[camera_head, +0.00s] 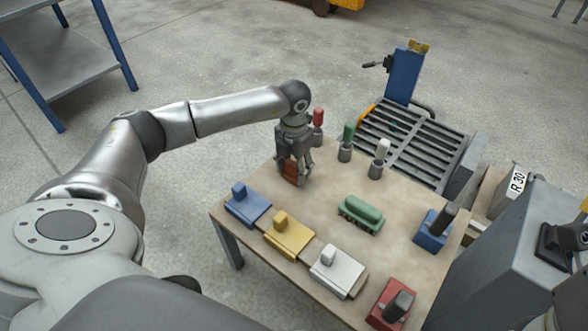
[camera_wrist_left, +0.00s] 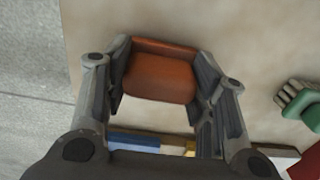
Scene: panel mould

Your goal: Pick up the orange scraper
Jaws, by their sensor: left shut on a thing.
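The orange scraper (camera_head: 290,171) is at the far left part of the table (camera_head: 318,208). My left gripper (camera_head: 294,176) reaches down over it from above, with its fingers around it. In the left wrist view the orange-brown block of the scraper (camera_wrist_left: 160,78) sits between the two fingers of the left gripper (camera_wrist_left: 162,84), which are shut on it. The fingers hide part of the scraper in the head view. I cannot tell whether its underside touches the table.
Blue (camera_head: 247,206), yellow (camera_head: 289,235) and white (camera_head: 339,270) blocks line the near left edge. A green brush (camera_head: 360,213) lies mid-table. Red-, green- and white-handled tools stand at the back. A dark-handled blue block (camera_head: 432,236) and a red one (camera_head: 390,303) are at right.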

